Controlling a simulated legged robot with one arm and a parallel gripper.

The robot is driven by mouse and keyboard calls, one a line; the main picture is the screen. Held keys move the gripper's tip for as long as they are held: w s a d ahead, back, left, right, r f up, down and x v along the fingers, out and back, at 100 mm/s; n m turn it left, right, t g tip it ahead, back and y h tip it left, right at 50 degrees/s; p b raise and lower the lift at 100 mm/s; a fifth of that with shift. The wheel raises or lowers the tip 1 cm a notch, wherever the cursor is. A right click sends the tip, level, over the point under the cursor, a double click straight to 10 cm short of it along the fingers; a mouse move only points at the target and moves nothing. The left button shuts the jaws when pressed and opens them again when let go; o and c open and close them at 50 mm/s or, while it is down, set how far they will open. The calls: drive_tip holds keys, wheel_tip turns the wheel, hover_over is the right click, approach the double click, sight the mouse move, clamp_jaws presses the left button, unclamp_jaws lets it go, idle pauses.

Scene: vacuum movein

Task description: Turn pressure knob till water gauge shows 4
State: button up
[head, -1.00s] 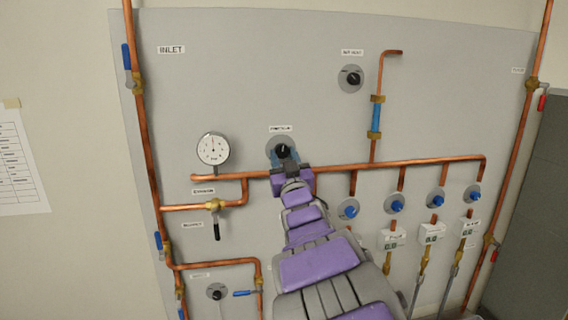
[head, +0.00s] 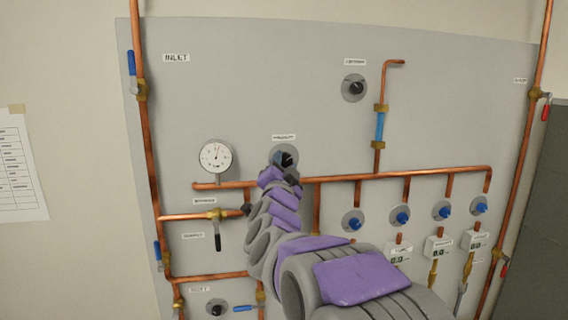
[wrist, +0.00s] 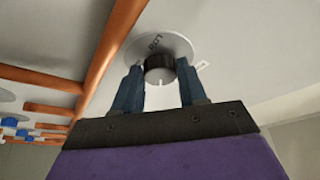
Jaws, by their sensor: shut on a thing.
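The black pressure knob (head: 288,159) sits on a round grey plate on the panel, under a small label. My gripper (head: 279,161) is at the knob, partly covering it. In the wrist view the knob (wrist: 159,68) has a white mark and lies between the two dark fingers of my gripper (wrist: 159,77), which are shut on it. The round white gauge (head: 215,156) is left of the knob. Its needle points roughly upward, slightly right; its numbers are too small to read.
A copper pipe (head: 410,174) runs across the panel just below the knob. Another black knob (head: 355,88) is at upper right. Several blue knobs (head: 402,217) and small meters (head: 437,246) are at lower right. A valve with a black handle (head: 217,241) hangs below the gauge.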

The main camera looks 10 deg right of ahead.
drive_tip(key=shift+a+m+g+h+p, duration=0.1)
drive_tip(key=shift+m+g+h+p, duration=0.5)
drive_tip(key=shift+m, duration=0.8)
drive_tip(key=o, duration=1.1)
drive_tip(key=shift+c, duration=0.2)
drive_tip(key=b+v, duration=0.1)
drive_tip(key=v, duration=1.6)
drive_tip(key=shift+s, duration=0.2)
